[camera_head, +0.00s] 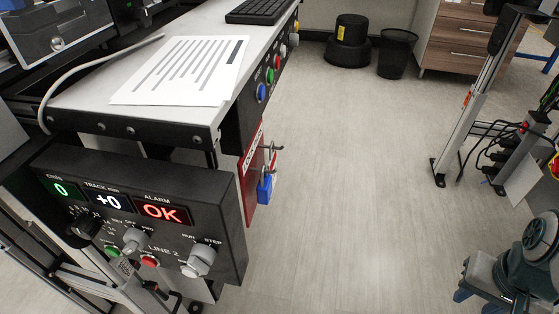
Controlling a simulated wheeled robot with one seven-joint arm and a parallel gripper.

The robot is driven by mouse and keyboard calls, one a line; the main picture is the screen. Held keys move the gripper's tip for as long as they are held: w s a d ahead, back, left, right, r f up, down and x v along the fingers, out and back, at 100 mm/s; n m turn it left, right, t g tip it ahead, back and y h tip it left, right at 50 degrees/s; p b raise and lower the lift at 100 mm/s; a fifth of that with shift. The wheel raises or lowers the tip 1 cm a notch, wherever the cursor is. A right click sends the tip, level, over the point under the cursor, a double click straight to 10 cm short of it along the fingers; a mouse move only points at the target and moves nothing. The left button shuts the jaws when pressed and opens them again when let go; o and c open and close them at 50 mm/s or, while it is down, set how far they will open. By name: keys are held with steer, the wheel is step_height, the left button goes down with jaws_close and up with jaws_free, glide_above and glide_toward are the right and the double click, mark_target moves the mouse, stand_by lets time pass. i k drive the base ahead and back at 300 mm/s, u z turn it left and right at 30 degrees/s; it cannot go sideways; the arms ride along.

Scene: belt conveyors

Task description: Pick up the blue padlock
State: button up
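The blue padlock (265,189) hangs on the side of the red board (250,180), below a small metal hook or hasp. The board is fixed under the right side of the workbench, just behind the control box. A bit of red shows beside the padlock's body. The padlock is small in view, so details of its shackle are hard to tell. No gripper fingers can be made out.
The control box (215,205) with knobs and lit displays juts out left of the padlock. The workbench (90,85) carries a paper sheet (185,70) and a keyboard (262,10). Open floor lies right of the padlock. A bin (396,55) and a metal stand (470,110) are farther off.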

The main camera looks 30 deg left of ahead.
mark_target(264, 187)
steer(key=k, duration=0.65)
steer(key=u, duration=1.5)
steer(key=i, duration=0.1)
steer(key=z, duration=0.15)
